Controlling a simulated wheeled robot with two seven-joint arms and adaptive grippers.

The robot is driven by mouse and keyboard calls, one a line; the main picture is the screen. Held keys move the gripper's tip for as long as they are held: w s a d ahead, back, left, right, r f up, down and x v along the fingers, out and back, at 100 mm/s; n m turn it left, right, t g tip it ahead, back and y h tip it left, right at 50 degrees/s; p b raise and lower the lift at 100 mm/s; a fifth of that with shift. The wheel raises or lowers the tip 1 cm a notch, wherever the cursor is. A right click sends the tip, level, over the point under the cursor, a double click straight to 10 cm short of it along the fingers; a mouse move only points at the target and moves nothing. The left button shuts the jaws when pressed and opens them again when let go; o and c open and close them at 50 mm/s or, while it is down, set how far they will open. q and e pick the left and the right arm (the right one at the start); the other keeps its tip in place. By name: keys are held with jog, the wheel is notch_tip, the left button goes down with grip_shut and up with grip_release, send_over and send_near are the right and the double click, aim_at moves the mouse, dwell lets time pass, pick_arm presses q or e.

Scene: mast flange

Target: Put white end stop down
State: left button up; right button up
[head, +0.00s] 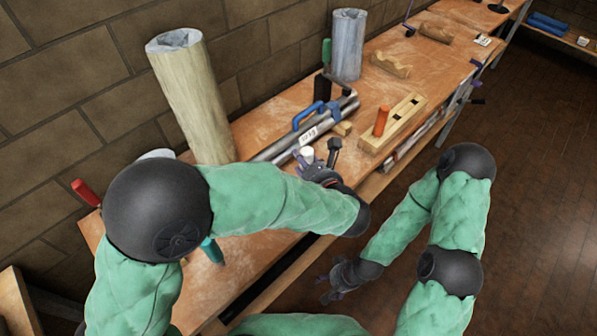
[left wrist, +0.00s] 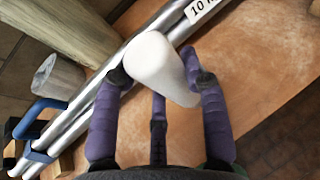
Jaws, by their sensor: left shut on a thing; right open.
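The white end stop (head: 307,153) is a smooth, rounded piece above the workbench beside the metal pipes. In the left wrist view the white end stop (left wrist: 155,62) sits between the purple fingertips of my left gripper (left wrist: 157,80), in front of the pipes. My left gripper (head: 318,168) is shut on it; whether it touches the bench or pipes I cannot tell. My right gripper (head: 338,283) is open and empty, low over the floor in front of the bench.
Metal pipes (head: 287,145) with a "10" label lie on the workbench (head: 255,128), with a blue-handled clamp (head: 308,115) over them. A dark bolt-like piece (head: 334,149) stands close by. A wooden block (head: 404,116) with an orange handle (head: 381,121) is right. A log (head: 195,100) stands behind.

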pick_arm(q)
jog(key=f+b, duration=0.2)
jog(key=f, duration=0.1)
jog(key=shift+w+a+f+b, duration=0.1)
jog(key=shift+a+b, duration=0.2)
jog(key=shift+a, duration=0.05)
jog(key=shift+d+f, duration=0.25)
jog(key=shift+a+r, duration=0.1)
jog(key=shift+a, duration=0.1)
jog(key=shift+f, duration=0.2)
jog(key=o, duration=1.2)
jog(key=shift+o, duration=0.2)
jog(key=shift+r, duration=0.15)
